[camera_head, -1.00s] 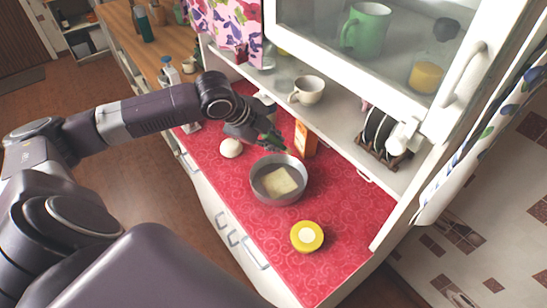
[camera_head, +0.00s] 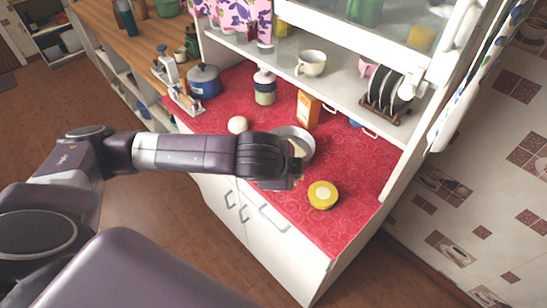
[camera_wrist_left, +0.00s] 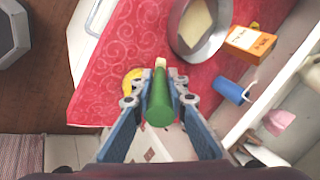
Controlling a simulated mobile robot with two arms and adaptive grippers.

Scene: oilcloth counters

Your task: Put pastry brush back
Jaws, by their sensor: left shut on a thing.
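The pastry brush (camera_wrist_left: 158,103) has a thick green handle and a small pale end. In the left wrist view it sits between the fingers of my left gripper (camera_wrist_left: 158,88), which is shut on it. A blue cup (camera_wrist_left: 231,90) lies to the right of the brush in the wrist view, near the shelf; only a bit shows in the head view (camera_head: 356,123). My right gripper is not in view.
The bowl holds a pale block (camera_wrist_left: 195,24). An orange box (camera_head: 307,110), a white ball (camera_head: 237,125), a jar (camera_head: 264,88) and a blue pot (camera_head: 204,80) stand on the counter. A shelf with a cup (camera_head: 311,63) and a plate rack (camera_head: 385,100) runs behind.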

